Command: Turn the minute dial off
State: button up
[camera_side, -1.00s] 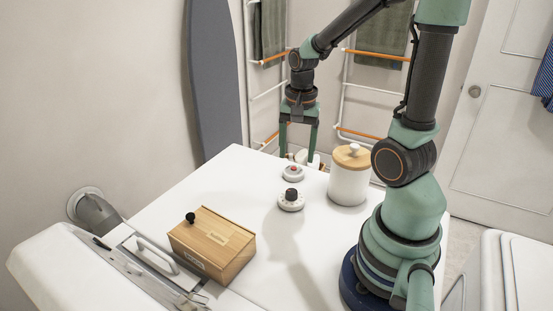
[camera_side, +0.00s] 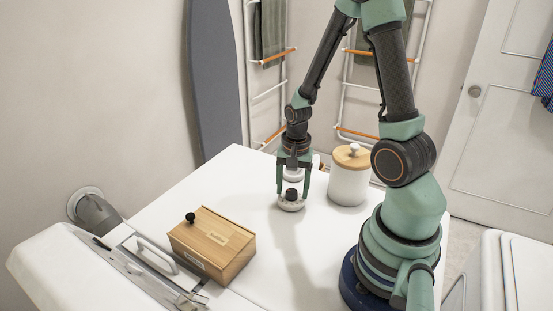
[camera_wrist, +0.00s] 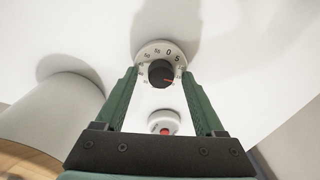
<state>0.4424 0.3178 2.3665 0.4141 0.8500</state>
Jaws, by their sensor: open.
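The minute dial (camera_side: 291,202) is a round white base with a black knob, standing on the white table top. In the wrist view the dial (camera_wrist: 160,52) shows numbers around its rim and an orange mark on the knob pointing right, off the 0 at the top. My gripper (camera_side: 292,192) is open and points down, its green fingers on either side of the dial. In the wrist view the fingertips of my gripper (camera_wrist: 161,71) flank the knob with gaps on both sides. Whether they touch the base I cannot tell.
A white canister with a wooden lid (camera_side: 349,176) stands to the right. A wooden box (camera_side: 212,245) with a black knob lies at the front left. Table between is clear.

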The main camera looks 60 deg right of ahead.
grip_shut()
jog(key=shift+n, duration=0.3)
jog(key=n, duration=0.3)
jog(key=shift+n, duration=0.3)
jog(key=n, duration=0.4)
jog(key=shift+f+n, duration=0.1)
jog(key=shift+n, duration=0.2)
jog(key=n, duration=0.4)
jog(key=shift+g, duration=0.3)
jog(key=shift+n, duration=2)
